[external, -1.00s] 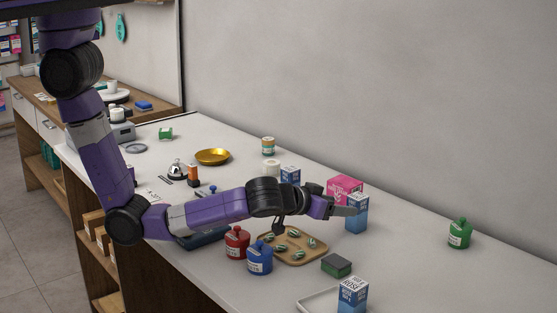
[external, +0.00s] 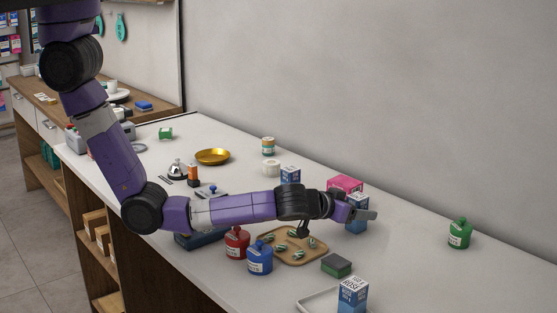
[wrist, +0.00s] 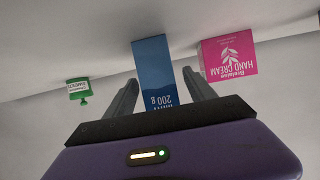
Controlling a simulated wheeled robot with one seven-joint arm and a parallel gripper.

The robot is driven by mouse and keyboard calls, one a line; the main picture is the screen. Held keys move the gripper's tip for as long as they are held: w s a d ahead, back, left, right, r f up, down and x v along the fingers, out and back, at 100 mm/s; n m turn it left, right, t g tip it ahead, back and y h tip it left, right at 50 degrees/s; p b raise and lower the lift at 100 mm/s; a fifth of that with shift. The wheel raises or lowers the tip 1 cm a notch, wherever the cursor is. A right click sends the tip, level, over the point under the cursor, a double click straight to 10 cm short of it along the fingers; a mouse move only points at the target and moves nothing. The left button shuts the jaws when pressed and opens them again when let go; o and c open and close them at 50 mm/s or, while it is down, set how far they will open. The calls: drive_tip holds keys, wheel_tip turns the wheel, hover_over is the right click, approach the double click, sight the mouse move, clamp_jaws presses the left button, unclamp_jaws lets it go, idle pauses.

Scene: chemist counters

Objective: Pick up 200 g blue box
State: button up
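The 200 g blue box (wrist: 153,68) stands between the two fingers of my gripper (wrist: 160,98) in the wrist view. Its "200 g" label appears upside down there. The fingers are apart, one on each side of the box, with a visible gap at the left finger; contact on the right is unclear. In the external view the box (external: 356,220) is upright on the counter, partly hidden by my gripper (external: 366,206), which is level at its upper part.
A pink hand cream box (external: 345,184) stands close behind the blue box. A green jar (external: 459,233) is to the right. Another blue-and-white box (external: 353,295), a sponge (external: 336,265) and a wooden tray (external: 291,259) are nearer the front. The counter between box and green jar is clear.

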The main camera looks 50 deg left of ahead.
clamp_jaws()
drive_tip(key=shift+r, duration=0.15)
